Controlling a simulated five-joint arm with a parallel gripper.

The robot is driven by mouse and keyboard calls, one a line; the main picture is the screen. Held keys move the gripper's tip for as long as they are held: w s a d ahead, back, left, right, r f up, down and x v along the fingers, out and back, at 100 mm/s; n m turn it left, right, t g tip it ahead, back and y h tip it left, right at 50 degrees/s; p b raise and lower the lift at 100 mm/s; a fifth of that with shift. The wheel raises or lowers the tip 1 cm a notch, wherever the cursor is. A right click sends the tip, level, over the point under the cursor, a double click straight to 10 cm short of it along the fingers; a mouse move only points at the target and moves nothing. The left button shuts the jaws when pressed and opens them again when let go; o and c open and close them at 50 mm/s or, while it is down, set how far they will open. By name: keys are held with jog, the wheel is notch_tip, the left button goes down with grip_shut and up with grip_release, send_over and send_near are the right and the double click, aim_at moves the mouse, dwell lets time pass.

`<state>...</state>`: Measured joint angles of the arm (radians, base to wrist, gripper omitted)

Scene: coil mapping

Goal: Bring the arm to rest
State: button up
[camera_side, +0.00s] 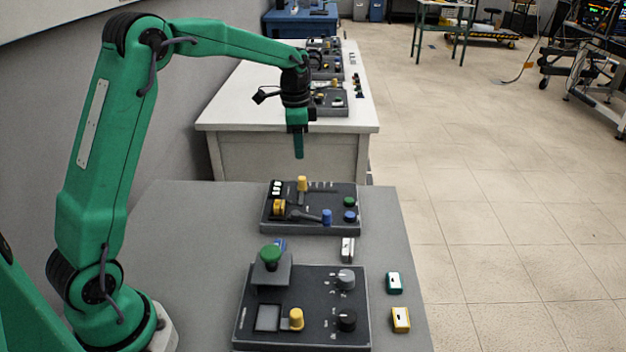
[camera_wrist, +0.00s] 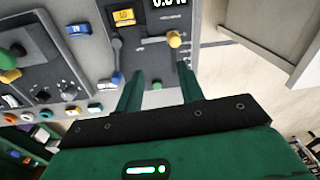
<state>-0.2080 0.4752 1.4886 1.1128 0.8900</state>
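My green arm reaches up and over the grey table in the side view. My gripper (camera_side: 299,155) hangs pointing down, above and behind the rear control panel (camera_side: 320,222), touching nothing there. In the wrist view my gripper (camera_wrist: 160,70) has its two green fingers apart with nothing held between them. The rear panel carries yellow handles, a blue knob and round buttons. It also shows beyond the fingers in the wrist view (camera_wrist: 147,60). Whether the arm is moving cannot be told from these frames.
A front panel (camera_side: 300,330) with a green mushroom button (camera_side: 271,254) and dials stands nearer on the table. Small white (camera_side: 347,250), teal (camera_side: 394,283) and yellow (camera_side: 401,320) blocks lie beside it. A white table (camera_side: 240,110) with more panels stands behind. Open floor lies right.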

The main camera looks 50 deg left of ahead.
jog(key=s+d+r+n+t, duration=0.25)
jog(key=s+d+r, duration=0.2)
jog(key=s, duration=0.55)
jog(key=s+d+r+n+t, duration=0.1)
jog(key=s+d+r+n, duration=0.25)
jog(key=s+r, duration=0.45)
jog(key=s+d+f+n, duration=0.1)
jog(key=s+f, duration=0.1)
jog(key=s, duration=0.3)
jog(key=s+d+f+t, duration=0.1)
jog(key=s+f, duration=0.2)
jog(key=s, duration=0.2)
jog(key=shift+s+d+n, duration=0.2)
jog(key=shift+d+n, duration=0.15)
jog(key=shift+n, duration=0.05)
dwell(1.8)
